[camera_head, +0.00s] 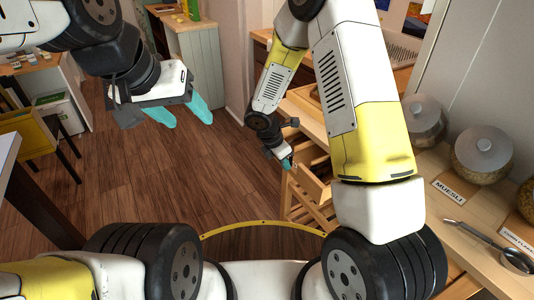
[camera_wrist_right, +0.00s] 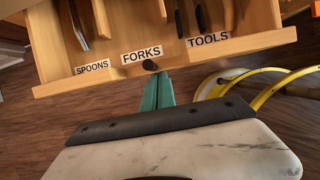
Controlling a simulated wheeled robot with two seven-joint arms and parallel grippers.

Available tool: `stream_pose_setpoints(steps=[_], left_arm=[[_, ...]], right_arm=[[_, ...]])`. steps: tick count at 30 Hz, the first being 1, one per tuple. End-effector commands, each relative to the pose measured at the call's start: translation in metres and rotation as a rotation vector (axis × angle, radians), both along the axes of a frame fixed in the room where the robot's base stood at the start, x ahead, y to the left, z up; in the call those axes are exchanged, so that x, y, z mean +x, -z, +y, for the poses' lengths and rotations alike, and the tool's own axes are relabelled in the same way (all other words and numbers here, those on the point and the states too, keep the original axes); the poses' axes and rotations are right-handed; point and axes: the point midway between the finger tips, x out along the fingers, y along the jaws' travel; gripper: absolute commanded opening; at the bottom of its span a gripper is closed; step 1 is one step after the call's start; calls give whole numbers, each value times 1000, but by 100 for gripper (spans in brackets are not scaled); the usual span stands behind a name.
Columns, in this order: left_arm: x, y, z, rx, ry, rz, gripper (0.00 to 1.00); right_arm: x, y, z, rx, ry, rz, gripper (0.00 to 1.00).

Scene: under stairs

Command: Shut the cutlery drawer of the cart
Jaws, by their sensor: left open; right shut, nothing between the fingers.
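The cutlery drawer (camera_wrist_right: 110,69) stands open in the right wrist view, a light wooden tray with labels SPOONS, FORKS and TOOLS along its front. A small dark knob (camera_wrist_right: 150,65) sits by the FORKS label. My right gripper (camera_wrist_right: 158,76) is shut and empty, its teal fingertips close to the drawer front just below the knob; contact cannot be told. In the head view my right gripper (camera_head: 288,163) is small and partly hidden beside the wooden cart. My left gripper (camera_head: 190,120) is open and empty above the floor, well left of the cart.
A counter (camera_head: 455,225) with lidded jars (camera_head: 482,150) and a ladle (camera_head: 490,238) runs along the right. Wooden floor (camera_head: 130,180) lies open between.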

Motion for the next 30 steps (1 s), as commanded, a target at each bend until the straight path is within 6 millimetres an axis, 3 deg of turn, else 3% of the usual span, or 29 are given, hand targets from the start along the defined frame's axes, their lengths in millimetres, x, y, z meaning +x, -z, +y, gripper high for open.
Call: stream_pose_setpoints(steps=[6, 13, 19, 30], left_arm=[[0, 0, 0, 0, 0, 0, 59], [0, 0, 0, 0, 0, 0, 59], [0, 0, 0, 0, 0, 0, 59], [0, 0, 0, 0, 0, 0, 59]], right_arm=[[26, 0, -47, 0, 7, -1, 0], [44, 0, -78, -1, 4, 0, 0], [52, 0, -90, -1, 2, 0, 0], [53, 0, -92, -1, 0, 0, 0]])
